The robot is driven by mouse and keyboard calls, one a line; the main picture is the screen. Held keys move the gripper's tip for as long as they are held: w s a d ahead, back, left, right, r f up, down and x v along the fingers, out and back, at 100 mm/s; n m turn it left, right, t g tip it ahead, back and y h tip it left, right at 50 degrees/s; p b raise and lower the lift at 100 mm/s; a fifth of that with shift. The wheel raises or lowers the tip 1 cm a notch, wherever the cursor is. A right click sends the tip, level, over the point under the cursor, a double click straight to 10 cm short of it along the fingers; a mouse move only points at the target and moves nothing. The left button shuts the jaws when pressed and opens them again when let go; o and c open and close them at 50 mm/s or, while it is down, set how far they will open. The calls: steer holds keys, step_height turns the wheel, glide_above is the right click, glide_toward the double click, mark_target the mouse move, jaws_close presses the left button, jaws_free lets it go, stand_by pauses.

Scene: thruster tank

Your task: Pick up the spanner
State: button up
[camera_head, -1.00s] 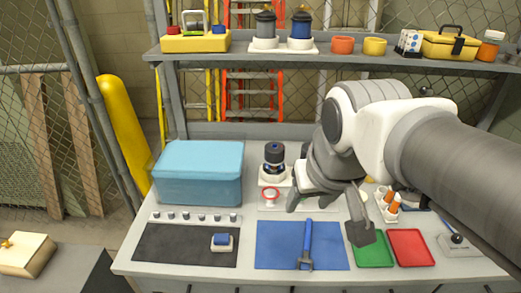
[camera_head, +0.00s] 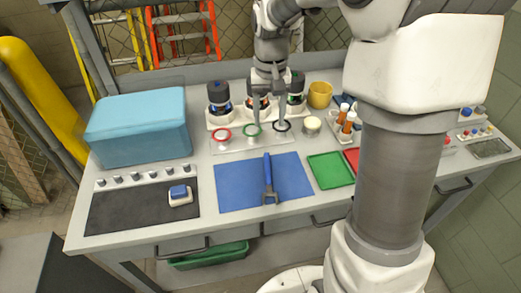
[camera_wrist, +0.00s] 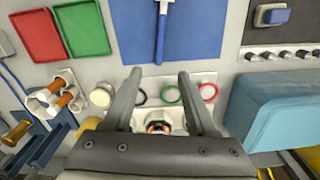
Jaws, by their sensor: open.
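The blue spanner (camera_head: 268,178) lies on the blue mat (camera_head: 232,187) at the middle of the bench, its grey jaw end toward the front edge. In the wrist view the spanner (camera_wrist: 161,30) shows at the top centre, beyond the fingertips, with its front end out of frame. My gripper (camera_head: 268,122) is open and empty. It is behind the mat, over the row of coloured rings and apart from the spanner. In the wrist view my gripper (camera_wrist: 158,75) has its two fingers spread, with nothing between the tips.
A blue box (camera_head: 138,125) stands at the left. A black mat (camera_head: 140,205) bears a small blue-topped block (camera_head: 180,194). A green tray (camera_head: 331,169) lies right of the blue mat. Several dark-topped thrusters (camera_head: 219,97) stand behind the rings (camera_head: 221,134).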

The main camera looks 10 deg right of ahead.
steer(key=b, duration=0.1)
glide_above(268, 167)
steer(key=f, duration=1.1)
steer(key=shift+w+f, duration=0.2)
steer(key=shift+w, duration=0.1)
steer(key=f, duration=0.3)
steer(key=f+b, duration=0.1)
steer(key=f, duration=0.1)
steer(key=shift+s+f, duration=0.15)
steer(key=shift+s, duration=0.15)
jaws_close()
